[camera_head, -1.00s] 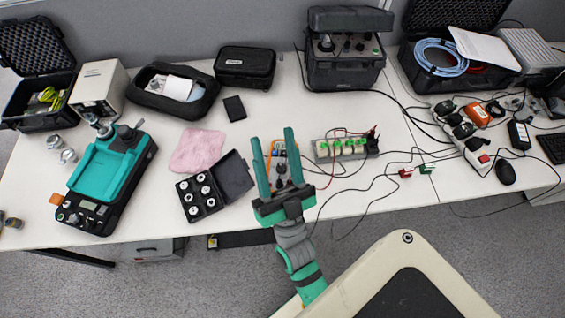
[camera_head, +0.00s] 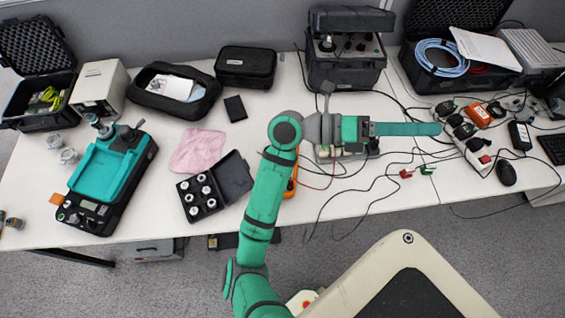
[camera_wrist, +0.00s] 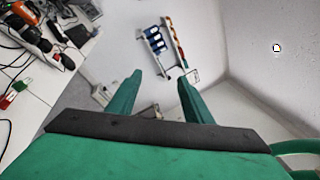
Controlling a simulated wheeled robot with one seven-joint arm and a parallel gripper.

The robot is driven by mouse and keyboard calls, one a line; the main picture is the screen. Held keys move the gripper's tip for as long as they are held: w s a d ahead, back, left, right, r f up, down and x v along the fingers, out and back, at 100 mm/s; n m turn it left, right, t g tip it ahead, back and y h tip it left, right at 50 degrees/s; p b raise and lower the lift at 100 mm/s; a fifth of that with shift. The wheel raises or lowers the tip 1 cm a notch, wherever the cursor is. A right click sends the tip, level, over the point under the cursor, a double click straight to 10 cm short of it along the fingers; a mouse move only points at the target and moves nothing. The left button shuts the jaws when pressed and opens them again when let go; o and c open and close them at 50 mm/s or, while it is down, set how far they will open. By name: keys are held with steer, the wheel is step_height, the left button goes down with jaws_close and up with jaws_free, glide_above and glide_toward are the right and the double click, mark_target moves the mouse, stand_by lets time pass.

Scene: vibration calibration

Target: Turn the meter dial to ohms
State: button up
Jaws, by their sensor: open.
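The orange meter (camera_head: 292,184) lies near the front middle of the white table. My arm covers most of it in the head view, and only an orange edge shows beside the arm. Its dial is hidden. My gripper (camera_head: 437,129) is stretched out to the right above the table, well to the right of the meter, with its fingers seen edge-on. In the wrist view my gripper (camera_wrist: 158,84) is open, with nothing between its two green fingers. The meter does not show in the wrist view.
Beneath my gripper are a board with green parts (camera_head: 328,152), loose cables and red and green clips (camera_head: 427,170). A power strip (camera_head: 470,139) lies right. A black case of weights (camera_head: 232,176) sits left of the meter. The wrist view faces mostly floor and wall.

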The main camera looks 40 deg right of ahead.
steer(key=w+a+f+m+t+y, duration=0.1)
steer(key=w+f+t+y, duration=0.25)
steer(key=f, duration=0.35)
steer(key=w+a+f+t+y, duration=0.1)
steer(key=w+f+t+y, duration=0.2)
steer(key=f, duration=0.5)
steer(key=w+a+f+t+y, duration=0.4)
steer(key=w+a, duration=0.2)
steer(key=w, duration=0.3)
steer(key=w+a+f+t+y, duration=0.35)
steer(key=w+a, duration=0.25)
steer(key=w, duration=0.2)
steer(key=shift+n, duration=0.4)
step_height(320, 180, down, 10)
steer(key=shift+f, duration=0.15)
steer(key=shift+w+a, duration=0.1)
steer(key=c, duration=1.1)
